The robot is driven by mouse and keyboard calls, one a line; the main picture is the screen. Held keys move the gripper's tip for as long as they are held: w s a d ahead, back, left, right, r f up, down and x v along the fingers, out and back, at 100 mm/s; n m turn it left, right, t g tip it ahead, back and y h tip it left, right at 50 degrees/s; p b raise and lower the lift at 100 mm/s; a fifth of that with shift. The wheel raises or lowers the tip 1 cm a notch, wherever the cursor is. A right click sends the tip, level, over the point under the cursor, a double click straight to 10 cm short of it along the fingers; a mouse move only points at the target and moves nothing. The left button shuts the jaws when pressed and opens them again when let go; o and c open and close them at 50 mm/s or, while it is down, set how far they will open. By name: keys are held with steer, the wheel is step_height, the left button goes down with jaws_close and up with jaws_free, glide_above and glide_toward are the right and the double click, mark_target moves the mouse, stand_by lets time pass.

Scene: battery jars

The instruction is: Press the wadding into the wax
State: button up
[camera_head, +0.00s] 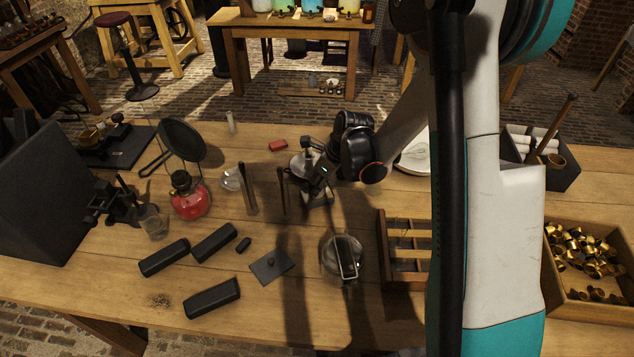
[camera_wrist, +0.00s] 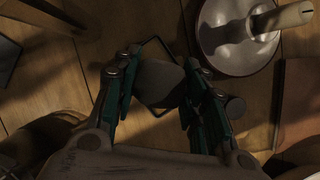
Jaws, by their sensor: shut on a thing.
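My gripper (camera_wrist: 158,88) is shut on a grey, blunt-ended thing (camera_wrist: 160,82), seen end-on between its teal-sided fingers in the wrist view. In the head view my gripper (camera_head: 320,176) is over the middle of the bench, beside a dark knob-topped piece and a pale dish-like shape. My wrist hides part of that spot. I cannot make out the wadding or the wax for certain. A small red block (camera_head: 278,145) lies behind my gripper. A tan wispy patch (camera_head: 160,300) lies near the front edge.
A round vessel with a wire handle (camera_head: 343,258) stands in front of my gripper. Slim upright tools (camera_head: 248,190) and a red burner (camera_head: 190,197) stand left. A wooden rack (camera_head: 382,250) is right. A white bowl (camera_wrist: 208,28) shows in the wrist view.

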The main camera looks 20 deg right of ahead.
mark_target(317, 180)
stand_by(0.3)
steer(key=shift+r+p, duration=2.15)
steer(key=shift+r, duration=1.35)
steer(key=shift+f, duration=0.1)
steer(key=shift+s+f+n+g+y, duration=0.15)
steer(key=shift+n+y, duration=0.05)
steer(key=shift+n, duration=0.4)
steer(key=shift+s+f+n+g+y, duration=0.1)
steer(key=shift+s+n+g+y, duration=0.1)
steer(key=shift+n, duration=0.4)
steer(key=n, duration=0.1)
steer(key=n+g, duration=0.1)
steer(key=n, duration=0.1)
steer(key=s+n, duration=0.1)
steer(key=shift+s+a+f+n+g+y, duration=0.1)
steer(key=shift+a+f+n+g+y, duration=0.05)
steer(key=shift+f+n+g+y, duration=0.2)
steer(key=s+n+g+h, duration=0.4)
steer(key=s+n+g, duration=0.1)
steer(key=n, duration=1.5)
steer(key=shift+s+r+g, duration=0.3)
steer(key=shift+s, duration=0.25)
